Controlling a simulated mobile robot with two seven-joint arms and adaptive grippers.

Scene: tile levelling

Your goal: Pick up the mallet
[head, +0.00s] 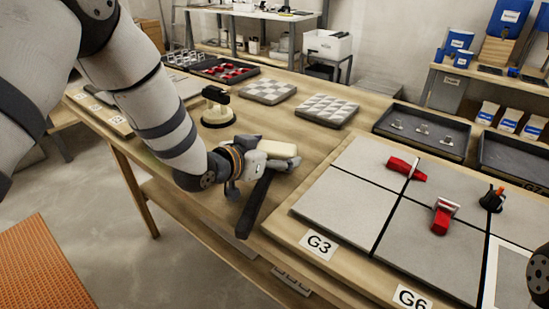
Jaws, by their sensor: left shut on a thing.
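The mallet has a cream block-like head (279,149) and a long black handle (257,203). The handle slants down from the head toward the front edge of the workbench. My left gripper (262,163) is shut on the mallet close to its head, and its fingers partly hide where head and handle meet. I cannot tell whether the mallet touches the bench top.
Right of the mallet lies a board of grey tiles (345,195) with red clamp-like tools (443,215) on it. Behind are a black-topped suction-cup-like tool (216,105), patterned tile stacks (327,110) and a dark tray (422,132). Bare bench top lies around the gripper.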

